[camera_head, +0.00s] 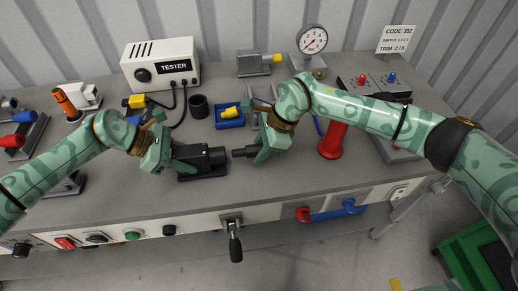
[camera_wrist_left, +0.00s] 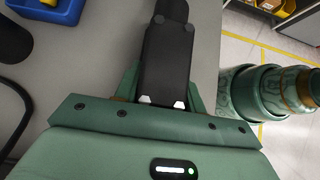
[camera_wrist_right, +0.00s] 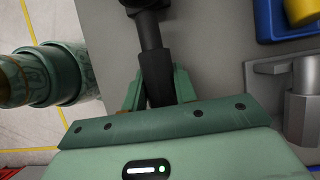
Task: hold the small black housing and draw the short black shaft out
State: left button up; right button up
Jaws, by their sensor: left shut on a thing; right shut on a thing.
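The small black housing (camera_head: 206,160) lies low over the bench in the head view, its long axis roughly left to right. My left gripper (camera_head: 172,158) is shut on its left end; the left wrist view shows the housing (camera_wrist_left: 166,62) between the fingers. My right gripper (camera_head: 261,150) is shut on the short black shaft (camera_head: 240,153), facing the housing's right end. The right wrist view shows the shaft (camera_wrist_right: 156,70) narrowing toward the dark housing end (camera_wrist_right: 146,5). The head view suggests a small gap between them; I cannot tell whether the shaft tip is still inside.
Behind stand a white tester (camera_head: 160,67), a black cup (camera_head: 199,106), a blue tray (camera_head: 229,121) with a yellow part, and a gauge (camera_head: 312,40). A red cylinder (camera_head: 332,140) stands right of my right gripper.

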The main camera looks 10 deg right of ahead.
aim_at(251, 148)
jog(key=shift+r, duration=3)
pick_arm(q)
jog(key=o, duration=1.1)
jog(key=shift+o, duration=0.2)
pick_arm(e)
jog(key=shift+r+p, duration=0.35)
jog(key=shift+r, duration=0.15)
pick_arm(q)
jog(key=v, duration=2.2)
jog(key=shift+a+r, duration=0.3)
